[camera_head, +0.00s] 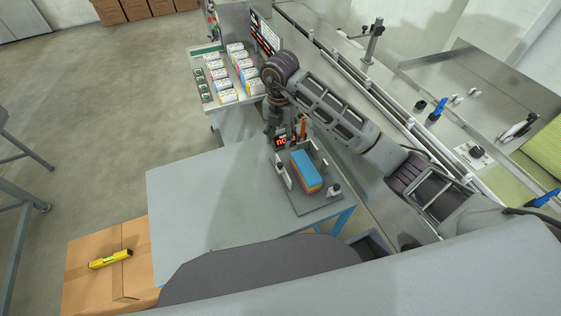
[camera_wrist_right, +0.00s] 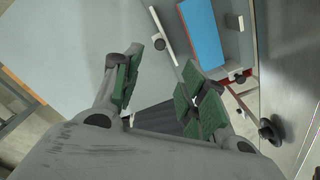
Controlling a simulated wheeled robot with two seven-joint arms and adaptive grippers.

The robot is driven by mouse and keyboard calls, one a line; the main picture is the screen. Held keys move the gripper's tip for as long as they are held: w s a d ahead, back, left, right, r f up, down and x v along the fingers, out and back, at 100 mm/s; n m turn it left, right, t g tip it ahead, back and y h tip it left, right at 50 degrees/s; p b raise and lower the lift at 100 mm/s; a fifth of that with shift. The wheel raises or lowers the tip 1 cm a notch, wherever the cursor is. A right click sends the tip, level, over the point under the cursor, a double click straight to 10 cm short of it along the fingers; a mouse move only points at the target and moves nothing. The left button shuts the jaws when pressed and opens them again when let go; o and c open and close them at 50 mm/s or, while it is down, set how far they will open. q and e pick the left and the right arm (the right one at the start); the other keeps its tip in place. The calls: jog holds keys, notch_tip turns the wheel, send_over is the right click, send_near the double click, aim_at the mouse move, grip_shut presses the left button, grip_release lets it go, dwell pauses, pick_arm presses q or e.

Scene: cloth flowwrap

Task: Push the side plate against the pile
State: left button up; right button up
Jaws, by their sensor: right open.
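The pile (camera_head: 306,170) is a stack of folded cloths with a blue top and yellow and reddish layers below. It lies in a grey fixture on the table, and its blue top shows in the wrist view (camera_wrist_right: 202,32). A pale upright plate (camera_wrist_right: 163,35) with a dark knob stands left of the pile, with a gap between them. Another pale plate lies on the pile's other side; I cannot tell for certain which is the side plate. My right gripper (camera_wrist_right: 160,88) is open and empty, short of the fixture. My left gripper is out of view.
The grey table (camera_head: 205,195) is bare left of the fixture. A small red-digit display (camera_head: 281,139) stands behind the pile. A side table farther back holds several coloured packs (camera_head: 228,84). A cardboard box (camera_head: 90,258) with a yellow tool is at lower left; a conveyor machine is at right.

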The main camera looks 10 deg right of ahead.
aim_at(281, 164)
dwell(0.5)
jog(key=shift+f, duration=0.1)
jog(key=shift+f+p, duration=0.8)
jog(key=shift+f, duration=6.05)
jog(key=shift+d, duration=0.1)
grip_shut()
